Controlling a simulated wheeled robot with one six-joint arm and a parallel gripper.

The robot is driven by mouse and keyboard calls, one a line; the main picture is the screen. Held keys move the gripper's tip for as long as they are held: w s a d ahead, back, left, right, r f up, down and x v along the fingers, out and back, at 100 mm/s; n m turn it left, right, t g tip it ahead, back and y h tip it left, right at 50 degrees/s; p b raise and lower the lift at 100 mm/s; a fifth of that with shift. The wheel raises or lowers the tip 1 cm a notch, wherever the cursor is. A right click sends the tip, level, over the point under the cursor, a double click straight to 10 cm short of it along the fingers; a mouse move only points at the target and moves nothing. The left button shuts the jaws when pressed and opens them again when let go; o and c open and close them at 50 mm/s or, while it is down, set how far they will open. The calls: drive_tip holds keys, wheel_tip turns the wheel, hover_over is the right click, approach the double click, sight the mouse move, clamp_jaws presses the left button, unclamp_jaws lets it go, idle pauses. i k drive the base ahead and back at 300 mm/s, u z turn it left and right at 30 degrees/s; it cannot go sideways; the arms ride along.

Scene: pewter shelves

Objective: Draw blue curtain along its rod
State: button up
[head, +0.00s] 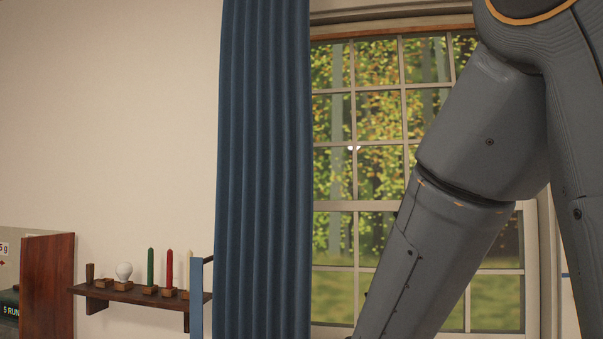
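The blue curtain (263,170) hangs in vertical folds at the left side of the window, bunched into a narrow strip. Its top and bottom run out of the head view, and no rod shows. The window (362,175) to its right is uncovered, with a white grid of panes and trees outside. My arm crosses the right part of the window from upper right to lower middle. My gripper is below the picture's edge, so its position against the curtain cannot be seen.
A small wooden wall shelf (123,295) left of the curtain holds a white bulb (124,271), a green candle (150,268), a red candle (169,269) and small blocks. A dark wooden panel (47,287) stands at lower left. A narrow blue upright (196,300) stands just left of the curtain.

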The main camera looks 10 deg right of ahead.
sight(264, 225)
drive_tip(key=u, duration=0.55)
drive_tip(key=k, duration=1.3)
drive_tip(key=z, duration=0.05)
drive_tip(key=i, duration=0.5)
drive_tip(key=z, duration=0.95)
drive_tip(key=i, duration=1.2)
drive_tip(key=u, duration=0.3)
